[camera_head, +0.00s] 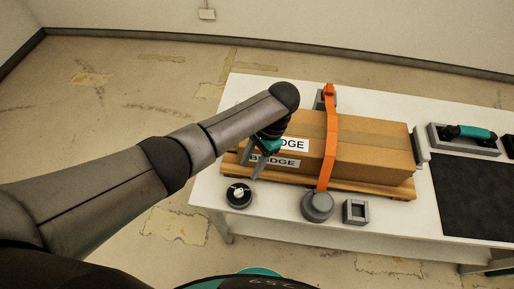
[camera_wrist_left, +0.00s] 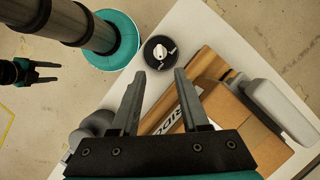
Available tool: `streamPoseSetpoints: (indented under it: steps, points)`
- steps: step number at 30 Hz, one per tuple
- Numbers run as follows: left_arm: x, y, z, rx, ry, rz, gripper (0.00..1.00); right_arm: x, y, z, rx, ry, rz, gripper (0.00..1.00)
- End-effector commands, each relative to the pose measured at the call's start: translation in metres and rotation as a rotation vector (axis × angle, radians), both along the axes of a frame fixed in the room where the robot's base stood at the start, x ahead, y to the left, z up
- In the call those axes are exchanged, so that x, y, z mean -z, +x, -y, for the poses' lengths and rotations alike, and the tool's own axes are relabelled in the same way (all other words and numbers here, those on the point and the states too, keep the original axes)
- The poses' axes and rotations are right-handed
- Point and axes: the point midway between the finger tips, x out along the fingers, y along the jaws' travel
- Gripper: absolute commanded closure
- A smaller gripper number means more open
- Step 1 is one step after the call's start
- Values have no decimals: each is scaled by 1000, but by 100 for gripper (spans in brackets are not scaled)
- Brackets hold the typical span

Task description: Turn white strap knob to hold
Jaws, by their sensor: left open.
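The white knob (camera_head: 239,190) sits on a round black base (camera_head: 240,202) near the front left corner of the white table. In the left wrist view the knob (camera_wrist_left: 159,52) lies just beyond the fingertips, in line with the gap between them, with white marks on the base beside it. My left gripper (camera_head: 250,167) is open and empty, above the table beside the box, a little behind the knob. Its spread fingers also show in the wrist view (camera_wrist_left: 159,74). My right gripper (camera_wrist_left: 46,72) shows small at the left of that view, its fingers apart and empty.
A cardboard box (camera_head: 370,147) lies on a wooden pallet (camera_head: 380,188), crossed by an orange strap (camera_head: 329,145). A grey round fitting (camera_head: 317,206) and a grey square socket (camera_head: 355,212) stand in front. A black mat (camera_head: 475,195) and a teal-handled tool (camera_head: 468,132) lie right.

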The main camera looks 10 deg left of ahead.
Motion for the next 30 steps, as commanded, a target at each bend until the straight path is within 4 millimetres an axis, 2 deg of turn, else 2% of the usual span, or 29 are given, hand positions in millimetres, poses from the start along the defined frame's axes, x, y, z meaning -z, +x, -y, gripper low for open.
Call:
streamPoseSetpoints:
  steps: [3,9,15,30]
  points:
    - [-24,7,8,0,-2,3,55,-2,0,0,0,0,0,44]
    - [-45,13,14,0,-1,1,55,-2,0,0,0,0,0,44]
    - [-50,13,15,0,0,-1,55,-2,0,0,0,0,0,44]
    - [-48,12,16,0,-7,-1,55,-2,0,0,0,0,0,44]
